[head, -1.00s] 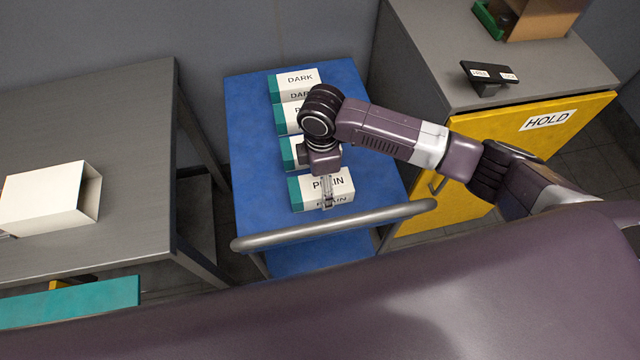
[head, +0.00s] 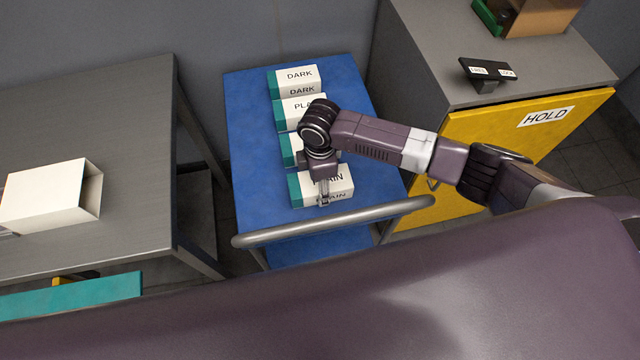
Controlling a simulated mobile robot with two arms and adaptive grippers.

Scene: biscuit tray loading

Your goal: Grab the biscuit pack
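Several white biscuit packs with teal ends stand in a column on the blue cart top. The nearest pack (head: 342,184) is labelled PLAIN. My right gripper (head: 324,200) points down at this pack, its fingers overlapping the label and front face. I cannot tell whether the fingers touch the pack or how far apart they are. Behind it are a pack partly hidden by my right wrist (head: 290,150), another PLAIN pack (head: 291,111) and a DARK pack (head: 298,77) at the back. My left gripper does not show clearly anywhere.
The cart (head: 250,160) has a grey handle bar (head: 335,223) along its near side. A grey table (head: 130,130) at left holds an open white box (head: 45,195). A yellow HOLD cabinet (head: 480,150) stands close at right, with a small black sign stand (head: 487,75) on top.

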